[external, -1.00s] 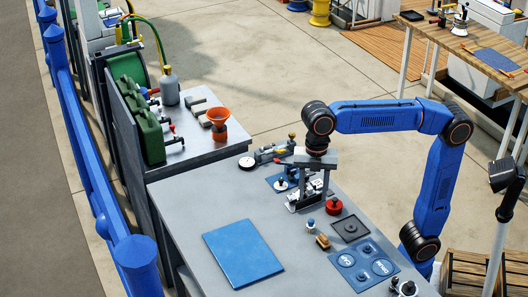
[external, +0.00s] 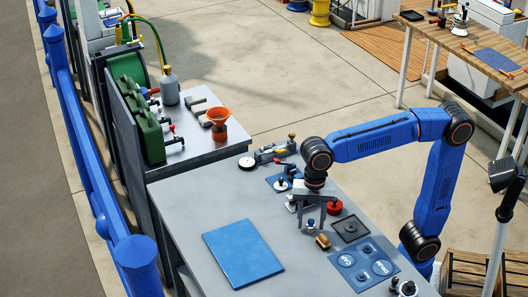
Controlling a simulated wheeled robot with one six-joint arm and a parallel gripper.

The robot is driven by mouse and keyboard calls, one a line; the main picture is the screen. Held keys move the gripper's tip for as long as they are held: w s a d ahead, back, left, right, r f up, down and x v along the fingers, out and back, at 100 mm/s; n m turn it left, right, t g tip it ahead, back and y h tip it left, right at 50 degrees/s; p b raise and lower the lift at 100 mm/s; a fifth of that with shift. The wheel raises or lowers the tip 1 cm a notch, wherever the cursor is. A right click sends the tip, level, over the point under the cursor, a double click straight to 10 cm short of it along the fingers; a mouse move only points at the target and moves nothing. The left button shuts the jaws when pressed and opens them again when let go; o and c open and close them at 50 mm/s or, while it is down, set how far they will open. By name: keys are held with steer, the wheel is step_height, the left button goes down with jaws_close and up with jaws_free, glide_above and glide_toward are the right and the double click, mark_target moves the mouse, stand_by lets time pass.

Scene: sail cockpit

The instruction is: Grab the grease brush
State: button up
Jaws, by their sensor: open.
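A small tan-brown block-like piece (external: 323,241), which looks like the grease brush, lies on the grey workbench (external: 185,215); it is too small to make out bristles or handle. My gripper (external: 311,226) points down, its two fingers apart and empty, just behind and slightly left of the brown piece. A small blue-and-white item (external: 310,224) shows between the fingers from this angle; I cannot tell whether they touch it.
A red round part (external: 334,207) and a dark square plate (external: 350,229) are right of the gripper. A blue mat with round emblems (external: 364,264) lies at front right. A flat blue panel (external: 243,253) lies left. Metal fittings (external: 283,182) stand behind. Bench space between panel and gripper is clear.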

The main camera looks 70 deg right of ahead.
steer(key=shift+f, duration=0.2)
steer(key=c, duration=1.1)
steer(key=shift+r, duration=0.15)
